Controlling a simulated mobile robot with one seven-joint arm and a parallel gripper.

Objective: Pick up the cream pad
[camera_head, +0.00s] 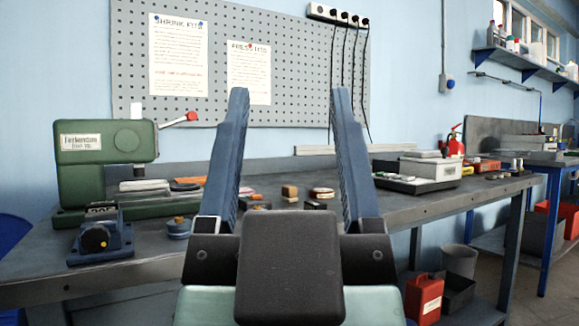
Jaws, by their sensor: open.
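A flat, pale cream pad (145,185) lies at the left of the bench, in front of the green machine; small and partly crowded by its neighbours, it is hard to make out fully. My gripper (290,93) is in the middle of the view, its two blue fingers pointing up and spread wide apart. It is open, with nothing held between the fingers. The pad is to the left of the gripper, apart from it.
The grey bench (409,204) also carries a green machine (80,150), a blue device (100,240), a tan block (290,192) and a white box (432,168) on a tray. A red container (424,300) stands below at right. Some bench top at right is clear.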

